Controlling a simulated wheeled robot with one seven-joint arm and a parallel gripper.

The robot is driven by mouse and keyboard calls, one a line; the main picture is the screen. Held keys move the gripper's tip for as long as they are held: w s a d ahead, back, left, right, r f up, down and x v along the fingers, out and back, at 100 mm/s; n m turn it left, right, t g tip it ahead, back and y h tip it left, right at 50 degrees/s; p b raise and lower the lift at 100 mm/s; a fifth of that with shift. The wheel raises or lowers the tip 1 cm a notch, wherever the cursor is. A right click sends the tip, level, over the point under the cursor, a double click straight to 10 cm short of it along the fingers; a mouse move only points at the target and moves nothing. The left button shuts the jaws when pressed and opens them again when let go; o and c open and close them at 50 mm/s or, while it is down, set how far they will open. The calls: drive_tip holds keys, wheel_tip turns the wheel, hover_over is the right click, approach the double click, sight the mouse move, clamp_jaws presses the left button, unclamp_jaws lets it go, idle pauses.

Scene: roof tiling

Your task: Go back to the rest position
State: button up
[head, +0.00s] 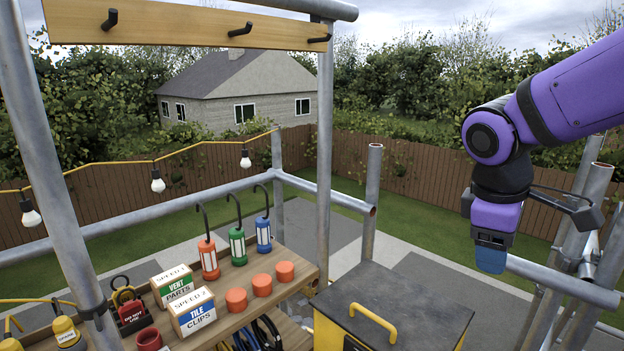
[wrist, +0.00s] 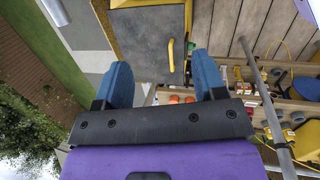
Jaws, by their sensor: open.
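My gripper (head: 491,258) hangs at the right side of the head view on my purple arm, with blue fingers pointing down. In the wrist view my gripper (wrist: 163,88) shows its two blue fingers spread wide apart with nothing between them. It is in the air, to the right of a dark-topped box with a yellow handle (head: 373,319) and apart from it. The same box also shows beyond the fingers in the wrist view (wrist: 143,38).
A wooden shelf (head: 226,318) at the lower left carries orange, green and blue lamps (head: 237,246), orange cups (head: 262,285) and a tile clips box (head: 194,312). Metal scaffold poles (head: 372,200) stand around. A hook board (head: 190,26) hangs above. Bundled poles (head: 581,240) stand right of my gripper.

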drive_tip(key=s+d+r+m+t+y, duration=0.2)
drive_tip(key=s+d+r+m+t, duration=0.1)
drive_tip(key=s+m, duration=0.6)
drive_tip(key=shift+s+r+m+t+y, duration=0.35)
drive_tip(key=shift+s+r+t, duration=0.4)
drive_tip(key=shift+r, duration=0.6)
drive_tip(key=shift+s, duration=0.1)
